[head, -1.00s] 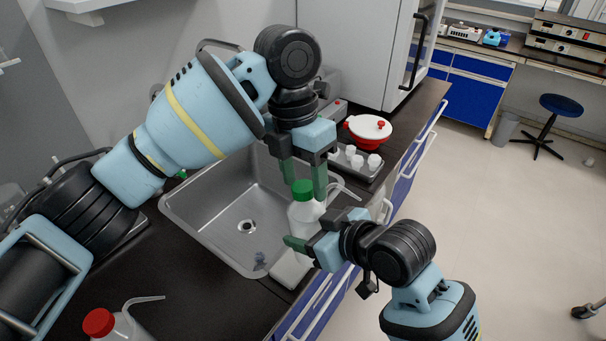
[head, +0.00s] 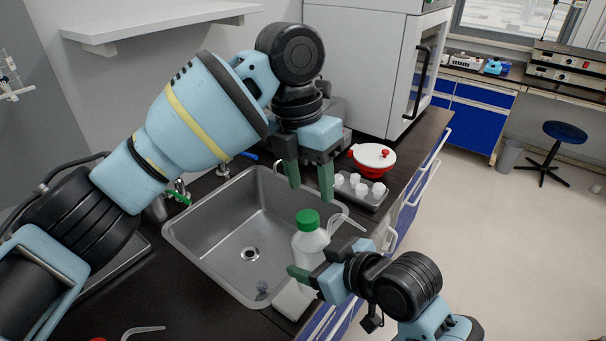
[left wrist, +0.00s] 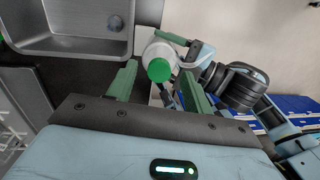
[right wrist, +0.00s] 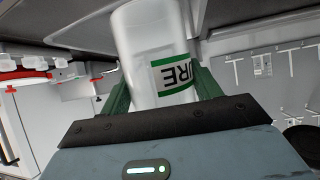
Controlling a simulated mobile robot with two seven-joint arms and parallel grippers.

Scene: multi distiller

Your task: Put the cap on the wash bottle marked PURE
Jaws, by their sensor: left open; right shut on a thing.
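The wash bottle (head: 309,243) is white and stands upright beside the sink's right edge. Its label, partly seen as "URE", shows in the right wrist view (right wrist: 174,73). The green cap (head: 308,219) sits on top of the bottle and also shows in the left wrist view (left wrist: 159,69). My right gripper (head: 316,264) is shut on the bottle's body from the right. My left gripper (head: 310,187) is open and empty, pointing down just above the cap, with its fingers apart and clear of it. The threads under the cap are hidden.
The steel sink (head: 205,240) lies left of the bottle. A spout tip (head: 143,330) shows at the lower left.

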